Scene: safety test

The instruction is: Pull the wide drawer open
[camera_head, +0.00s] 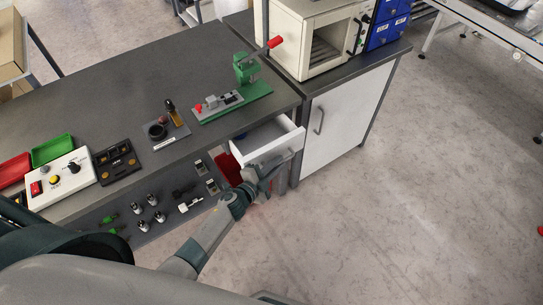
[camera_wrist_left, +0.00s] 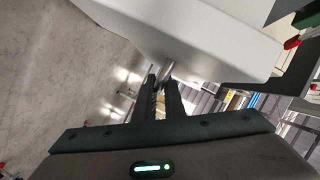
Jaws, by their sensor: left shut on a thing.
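The white wide drawer (camera_head: 268,136) stands partly out from under the right end of the grey workbench, and I can see into its open top. Its white front fills the upper part of the left wrist view (camera_wrist_left: 190,30). My left gripper (camera_head: 277,163) is at the drawer front, with its arm reaching in from below. In the left wrist view its two dark fingers (camera_wrist_left: 164,85) are shut on the metal drawer handle (camera_wrist_left: 164,70), which is mostly hidden between them. My right gripper is not in view.
A green press (camera_head: 246,70) with a red-knobbed lever stands on the workbench (camera_head: 120,85) above the drawer. A white cabinet (camera_head: 345,118) is close on the right. Several small parts lie below the bench top. Open floor (camera_head: 430,190) extends to the right.

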